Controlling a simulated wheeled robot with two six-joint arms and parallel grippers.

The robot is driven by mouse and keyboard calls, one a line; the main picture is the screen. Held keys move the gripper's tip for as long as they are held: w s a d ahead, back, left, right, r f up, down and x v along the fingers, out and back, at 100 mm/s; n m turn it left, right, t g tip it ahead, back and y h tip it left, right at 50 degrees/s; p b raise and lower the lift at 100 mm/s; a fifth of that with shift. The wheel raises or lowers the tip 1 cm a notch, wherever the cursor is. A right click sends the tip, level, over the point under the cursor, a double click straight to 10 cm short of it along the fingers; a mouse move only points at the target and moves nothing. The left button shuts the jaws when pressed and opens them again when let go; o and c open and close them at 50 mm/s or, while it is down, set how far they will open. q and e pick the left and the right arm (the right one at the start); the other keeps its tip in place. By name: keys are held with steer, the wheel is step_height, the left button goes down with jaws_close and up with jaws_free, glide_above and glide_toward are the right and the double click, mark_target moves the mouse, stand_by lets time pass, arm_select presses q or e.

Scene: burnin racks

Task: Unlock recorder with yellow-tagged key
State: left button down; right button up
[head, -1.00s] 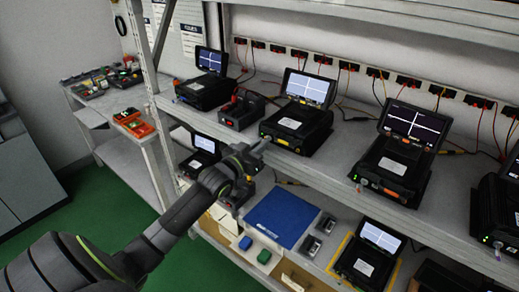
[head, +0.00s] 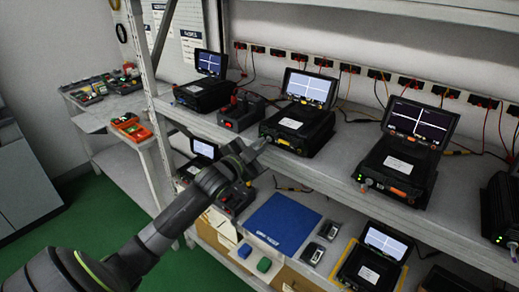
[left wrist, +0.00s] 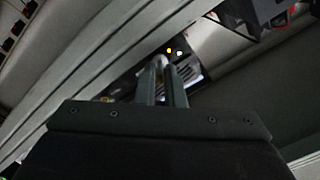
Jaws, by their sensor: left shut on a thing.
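The recorder with a yellow front label (head: 298,128) stands on the upper shelf, its lid screen raised and lit. My left gripper (head: 257,148) is at the left front corner of this recorder, level with the shelf edge. Whether it touches the recorder cannot be told. In the left wrist view the two fingers (left wrist: 166,82) are shut on a small pale thing, mostly hidden between them, which I take for the key. Its yellow tag cannot be made out. A small yellow light shows just beyond the fingertips. My right gripper is not in view.
Another recorder (head: 398,165) with an orange label stands to the right, and one (head: 203,95) to the left. A dark box with red parts (head: 241,112) stands between. Below are a blue mat (head: 282,222) and a yellow-framed recorder (head: 370,262). The shelf edge runs under my gripper.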

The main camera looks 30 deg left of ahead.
arm_select(q)
steer(key=shift+m, duration=0.4)
steer(key=c, duration=1.9)
jaws_free()
steer(key=shift+s, duration=0.15)
steer(key=shift+s+f, duration=0.1)
steer(key=shift+s, duration=0.15)
steer(key=s, duration=1.6)
steer(key=shift+s+a, duration=0.3)
steer(key=shift+a, duration=0.1)
